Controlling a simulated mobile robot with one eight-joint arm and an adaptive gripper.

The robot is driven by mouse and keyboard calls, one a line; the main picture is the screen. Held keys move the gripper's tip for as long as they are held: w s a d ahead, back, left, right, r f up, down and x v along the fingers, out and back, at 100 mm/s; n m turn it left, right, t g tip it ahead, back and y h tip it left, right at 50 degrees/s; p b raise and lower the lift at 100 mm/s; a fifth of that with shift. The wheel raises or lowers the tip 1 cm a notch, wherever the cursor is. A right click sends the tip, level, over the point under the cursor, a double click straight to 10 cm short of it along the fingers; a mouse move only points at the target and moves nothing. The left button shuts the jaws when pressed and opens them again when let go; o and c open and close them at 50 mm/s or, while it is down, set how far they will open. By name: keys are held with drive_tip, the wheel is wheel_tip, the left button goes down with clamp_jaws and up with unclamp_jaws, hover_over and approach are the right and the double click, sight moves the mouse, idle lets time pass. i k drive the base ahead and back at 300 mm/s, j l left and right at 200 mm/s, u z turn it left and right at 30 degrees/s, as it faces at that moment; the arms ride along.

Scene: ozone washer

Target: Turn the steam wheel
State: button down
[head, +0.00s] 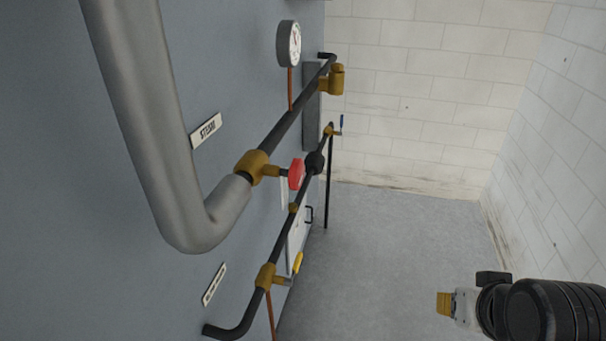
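The steam wheel (297,174) is a small red handwheel, seen nearly edge-on in the head view. It sits on a short stem from a brass valve body (256,167), where a thick grey insulated pipe (150,130) meets a thin dark pipe. A white label reading STEAM (206,130) is on the blue-grey panel above left of it. My gripper (450,305) appears at the lower right, well apart from the wheel. A pale part and a brass-coloured tip show beyond the black arm. Its fingers cannot be made out clearly.
A round gauge (289,43) and a brass fitting (333,80) are above the wheel. A lower dark pipe carries a yellow-handled valve (297,264) and a blue-handled valve (341,124). The grey floor (400,240) between panel and white block walls is clear.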

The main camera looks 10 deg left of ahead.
sight(294, 174)
drive_tip(key=l+u, duration=0.45)
drive_tip(key=k+l+u, duration=0.1)
drive_tip(key=l+u, duration=0.35)
drive_tip(key=k+l+u, duration=0.2)
drive_tip(key=l+u, duration=0.25)
drive_tip(key=l, duration=0.1)
